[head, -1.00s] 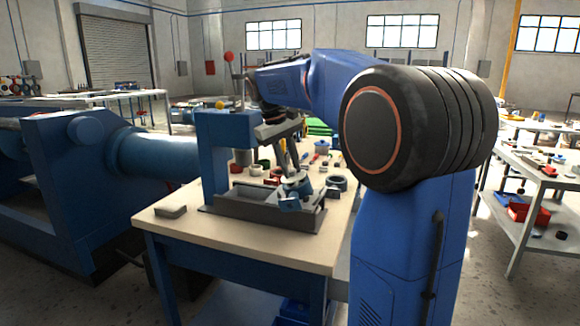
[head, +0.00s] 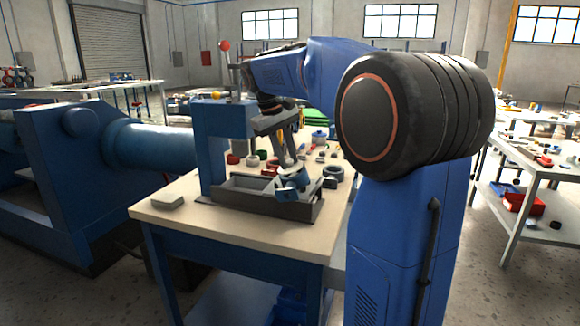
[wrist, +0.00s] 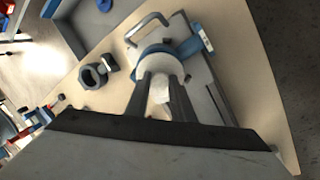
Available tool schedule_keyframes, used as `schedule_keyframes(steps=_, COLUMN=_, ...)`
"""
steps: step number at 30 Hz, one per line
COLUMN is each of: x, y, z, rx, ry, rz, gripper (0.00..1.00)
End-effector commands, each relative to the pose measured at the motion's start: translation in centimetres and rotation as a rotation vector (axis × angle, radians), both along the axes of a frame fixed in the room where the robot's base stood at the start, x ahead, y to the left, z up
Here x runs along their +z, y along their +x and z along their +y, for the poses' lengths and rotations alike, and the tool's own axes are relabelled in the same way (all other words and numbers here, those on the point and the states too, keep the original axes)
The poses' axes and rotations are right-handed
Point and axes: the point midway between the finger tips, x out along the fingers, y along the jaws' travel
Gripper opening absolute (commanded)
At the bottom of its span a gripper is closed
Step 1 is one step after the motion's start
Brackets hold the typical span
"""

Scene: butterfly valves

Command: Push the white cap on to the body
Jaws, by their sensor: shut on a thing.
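My gripper (wrist: 162,82) is shut on the white cap (wrist: 161,90), which shows between the two dark fingers in the wrist view. The blue valve body (wrist: 190,47) lies just beyond the fingertips, with a pale round part at the cap's end. The cap appears to be at or against the body; the fingers hide whether it is fully seated. In the head view my gripper (head: 288,152) points down at the blue body (head: 291,193), which sits at the right end of a grey tray-like fixture (head: 255,206).
A blue frame (head: 214,150) stands behind the fixture's left side. A grey metal loop (wrist: 145,24) and a dark hex ring (wrist: 93,76) are near the body. Several small parts lie farther back. The left front of the bench (head: 180,222) is mostly clear.

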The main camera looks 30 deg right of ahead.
Motion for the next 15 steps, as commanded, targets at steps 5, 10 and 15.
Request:
schedule_keyframes(steps=5, x=-0.17, y=0.0, z=0.0, rx=0.0, ry=0.0, rz=0.0, gripper=0.0)
schedule_keyframes(steps=10, x=-0.33, y=0.0, z=0.0, rx=0.0, ry=0.0, rz=0.0, gripper=0.0)
schedule_keyframes(steps=15, x=-0.48, y=-0.01, z=0.0, rx=0.0, ry=0.0, rz=0.0, gripper=0.0)
